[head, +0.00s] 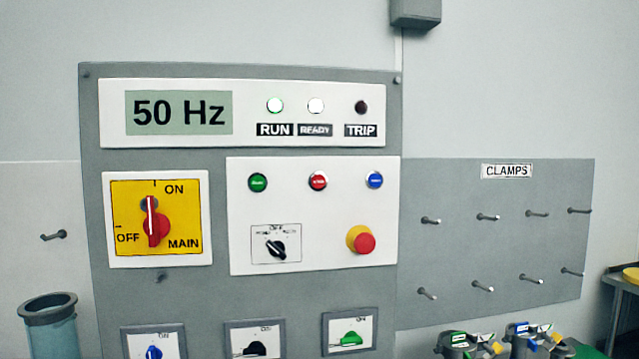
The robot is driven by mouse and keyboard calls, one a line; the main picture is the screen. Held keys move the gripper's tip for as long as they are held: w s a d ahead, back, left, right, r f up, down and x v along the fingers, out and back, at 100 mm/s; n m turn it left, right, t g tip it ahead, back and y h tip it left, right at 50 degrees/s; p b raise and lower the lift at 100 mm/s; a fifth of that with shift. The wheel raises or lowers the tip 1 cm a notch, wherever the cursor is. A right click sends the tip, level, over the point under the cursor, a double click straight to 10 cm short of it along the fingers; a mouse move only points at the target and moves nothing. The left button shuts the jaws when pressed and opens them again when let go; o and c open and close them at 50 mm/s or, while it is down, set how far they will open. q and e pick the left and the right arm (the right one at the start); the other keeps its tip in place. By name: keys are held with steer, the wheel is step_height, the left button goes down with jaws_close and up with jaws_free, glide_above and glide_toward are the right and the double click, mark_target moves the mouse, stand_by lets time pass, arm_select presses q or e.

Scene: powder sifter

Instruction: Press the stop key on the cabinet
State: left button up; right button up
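The grey cabinet (240,296) fills the left and middle of the head view. On its white key panel (318,213) are three small round keys in a row: a green key (258,182), a red key (318,181) and a blue key (375,180). The red key is in the middle and appears to be the stop key; its lettering is too small to read. A larger red mushroom button (364,242) on a yellow base sits below right. The display (179,112) reads 50 Hz. The RUN lamp (275,105) looks lit. Neither gripper is in view.
A yellow main switch (156,218) with a red knob is left of the keys; a selector (277,248) and lower switches sit below. A pegboard marked CLAMPS (500,240) is at right, with clamp-like things below it. A blue cylinder (50,335) stands lower left.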

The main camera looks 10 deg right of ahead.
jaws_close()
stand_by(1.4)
